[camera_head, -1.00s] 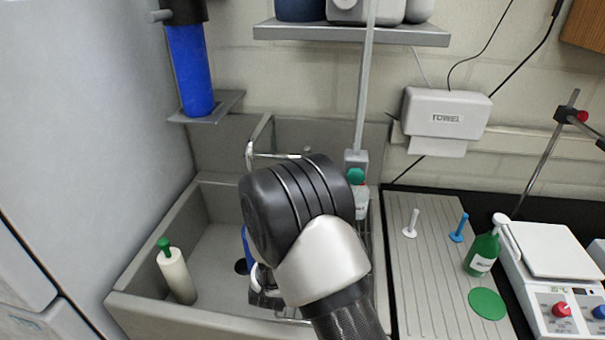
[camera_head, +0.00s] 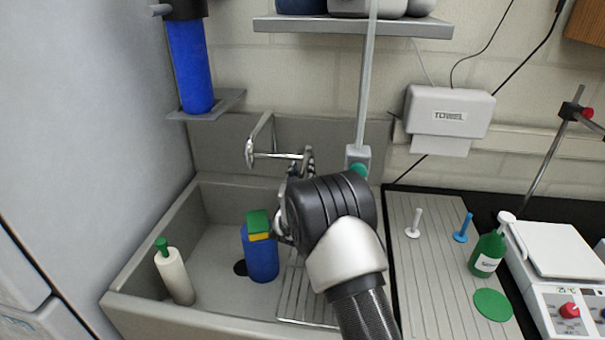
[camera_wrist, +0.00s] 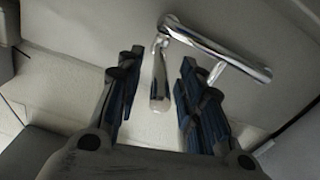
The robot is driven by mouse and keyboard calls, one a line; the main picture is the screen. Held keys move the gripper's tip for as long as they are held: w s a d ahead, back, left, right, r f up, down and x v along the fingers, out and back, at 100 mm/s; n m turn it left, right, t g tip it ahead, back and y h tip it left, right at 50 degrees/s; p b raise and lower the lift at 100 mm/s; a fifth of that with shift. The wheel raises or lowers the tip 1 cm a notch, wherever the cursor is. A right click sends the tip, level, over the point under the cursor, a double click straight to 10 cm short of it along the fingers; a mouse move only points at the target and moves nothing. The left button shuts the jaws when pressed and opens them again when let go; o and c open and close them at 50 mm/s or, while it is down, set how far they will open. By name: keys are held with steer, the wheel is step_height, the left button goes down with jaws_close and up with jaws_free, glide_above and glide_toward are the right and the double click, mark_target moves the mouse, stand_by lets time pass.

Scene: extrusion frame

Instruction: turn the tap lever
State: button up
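The chrome tap (camera_head: 280,155) stands at the back of the sink, partly hidden behind my arm. In the wrist view the tap is a shiny bar (camera_wrist: 222,52) running to the lower right, with a short rounded arm (camera_wrist: 159,78) pointing down from its left end. I cannot tell for sure whether this short arm is the lever or the spout. My gripper (camera_wrist: 159,62) is open, with one dark finger on each side of the short arm and visible gaps to both. In the head view my wrist hides most of the gripper.
A vertical pole (camera_head: 366,80) rises behind my wrist. A ribbed drainboard (camera_head: 425,275) lies right of the sink.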

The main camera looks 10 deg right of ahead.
steer(key=shift+c, duration=0.5)
jaws_close()
stand_by(0.4)
